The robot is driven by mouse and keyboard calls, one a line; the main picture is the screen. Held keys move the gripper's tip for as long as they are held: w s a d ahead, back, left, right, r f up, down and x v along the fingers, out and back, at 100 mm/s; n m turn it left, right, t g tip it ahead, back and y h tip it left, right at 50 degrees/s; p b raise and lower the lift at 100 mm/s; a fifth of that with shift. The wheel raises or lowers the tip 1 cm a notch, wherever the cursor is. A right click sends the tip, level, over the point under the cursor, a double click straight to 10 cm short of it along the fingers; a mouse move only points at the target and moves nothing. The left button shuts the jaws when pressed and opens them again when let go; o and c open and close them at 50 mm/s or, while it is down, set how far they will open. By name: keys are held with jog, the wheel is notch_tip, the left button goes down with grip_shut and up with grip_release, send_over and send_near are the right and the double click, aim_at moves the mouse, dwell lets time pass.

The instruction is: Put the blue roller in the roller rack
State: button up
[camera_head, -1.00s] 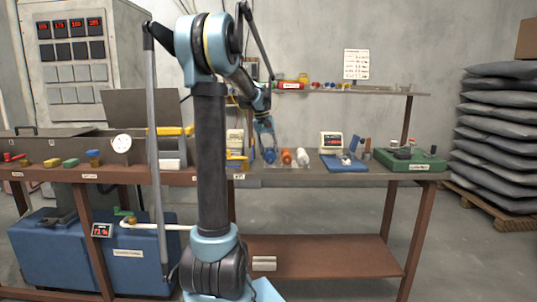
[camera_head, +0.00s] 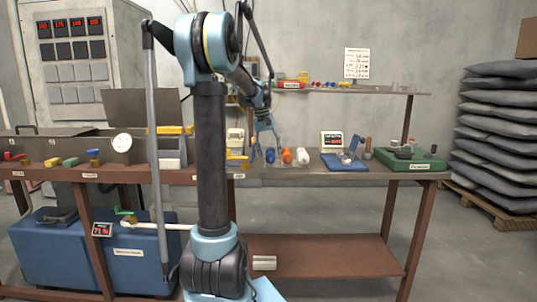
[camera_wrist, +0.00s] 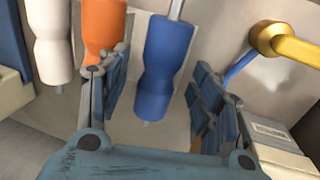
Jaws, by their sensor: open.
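The blue roller (camera_head: 270,155) stands at the left end of a row on the workbench, beside the orange roller (camera_head: 287,155) and the white roller (camera_head: 302,156). A pale, partly see-through holder, apparently the roller rack (camera_head: 285,165), shows around their bases. In the wrist view the blue roller (camera_wrist: 166,55), with a grey shaft, lies between my spread fingers. My gripper (camera_head: 267,138) is open above the blue roller, with a visible gap on each side of it. My left finger is close to the orange roller (camera_wrist: 104,30). How the blue roller's end seats is too small to tell.
A yellow part (camera_wrist: 290,45) and a pale labelled box (camera_wrist: 275,145) are right of my gripper in the wrist view. A shelf (camera_head: 350,92) runs behind.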

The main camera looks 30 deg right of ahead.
notch_tip(320, 180, up, 11)
jog(key=w+a, duration=0.1)
jog(key=a, duration=0.1)
jog(key=shift+w+f, duration=0.1)
jog(key=shift+f, duration=0.05)
dwell(0.5)
jog(key=s+a+f+n+t, duration=0.1)
jog(key=s+a+f, duration=0.2)
jog(key=a, duration=0.5)
jog(key=s+a+f+n, duration=0.1)
jog(key=s+a+f, duration=0.2)
jog(key=a, duration=0.4)
jog(key=s+a+f+n+t, duration=0.1)
jog(key=s+a+f, duration=0.1)
jog(key=a, duration=0.6)
jog(key=s+a+f+n+y, duration=0.1)
jog(key=s+a+f, duration=0.6)
jog(key=f, duration=0.3)
jog(key=s+a+f+n+t, duration=0.1)
jog(key=s+a+f+n, duration=0.1)
jog(key=s+a+f, duration=0.6)
notch_tip(320, 180, down, 3)
jog(key=shift+s+f+y, duration=0.1)
jog(key=shift+s+y, duration=0.3)
jog(key=shift+s, duration=0.55)
